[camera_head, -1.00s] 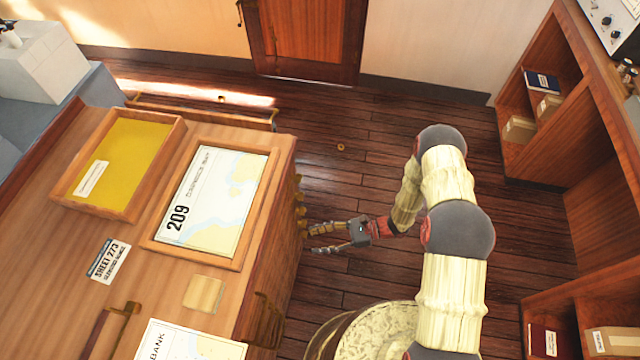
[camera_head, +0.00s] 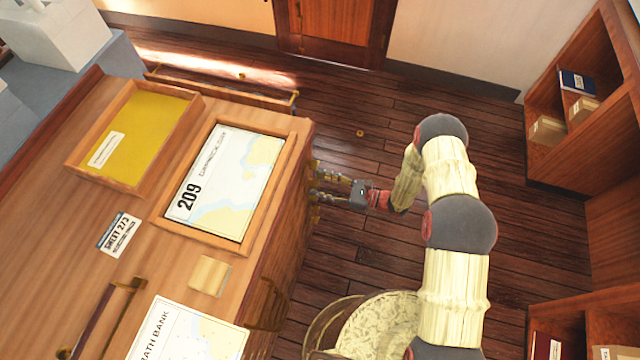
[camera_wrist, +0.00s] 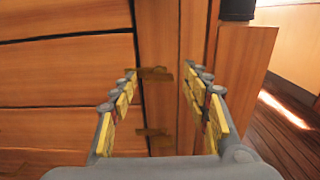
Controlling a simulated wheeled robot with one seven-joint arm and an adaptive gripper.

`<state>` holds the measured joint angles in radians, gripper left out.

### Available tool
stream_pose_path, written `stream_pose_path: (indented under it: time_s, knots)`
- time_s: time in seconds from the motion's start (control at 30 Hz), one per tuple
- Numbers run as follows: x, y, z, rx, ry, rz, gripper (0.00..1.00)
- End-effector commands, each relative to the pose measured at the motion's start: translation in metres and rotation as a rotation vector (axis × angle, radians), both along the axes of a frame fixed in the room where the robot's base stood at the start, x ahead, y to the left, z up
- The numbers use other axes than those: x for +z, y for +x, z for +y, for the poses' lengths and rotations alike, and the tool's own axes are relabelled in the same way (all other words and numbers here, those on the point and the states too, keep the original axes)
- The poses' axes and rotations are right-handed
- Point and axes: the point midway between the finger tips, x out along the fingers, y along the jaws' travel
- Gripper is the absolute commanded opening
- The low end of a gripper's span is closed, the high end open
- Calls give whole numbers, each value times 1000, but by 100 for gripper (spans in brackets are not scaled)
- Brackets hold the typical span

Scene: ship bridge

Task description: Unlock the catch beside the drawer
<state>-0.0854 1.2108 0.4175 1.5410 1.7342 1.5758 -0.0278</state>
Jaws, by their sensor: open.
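Two small brass pieces, the upper one (camera_wrist: 152,73) and the lower one (camera_wrist: 152,133), sit on a vertical wooden strip beside the drawer fronts (camera_wrist: 68,68) in the wrist view. They look like parts of the catch, but which part moves is unclear. My gripper (camera_wrist: 161,77) is open and empty, with one finger on each side of the strip's brass pieces. Contact cannot be told. In the head view my gripper (camera_head: 316,186) is close against the right side of the chart table, and its fingertips hide most of the brass there.
The chart table (camera_head: 165,260) carries a framed chart (camera_head: 235,180) and a yellow-lined tray (camera_head: 140,135). A brass handle (camera_head: 268,305) juts from its side. Shelves (camera_head: 560,150) stand at the right.

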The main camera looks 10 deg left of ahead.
Motion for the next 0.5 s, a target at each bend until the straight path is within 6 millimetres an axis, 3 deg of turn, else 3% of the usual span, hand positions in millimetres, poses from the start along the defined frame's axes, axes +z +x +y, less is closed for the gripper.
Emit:
stream_pose_path:
  time_s: [0.33, 0.5]
  knots:
    - [0, 0, 5, -1, 0, 1, 47]
    - [0, 0, 5, -1, 0, 1, 37]
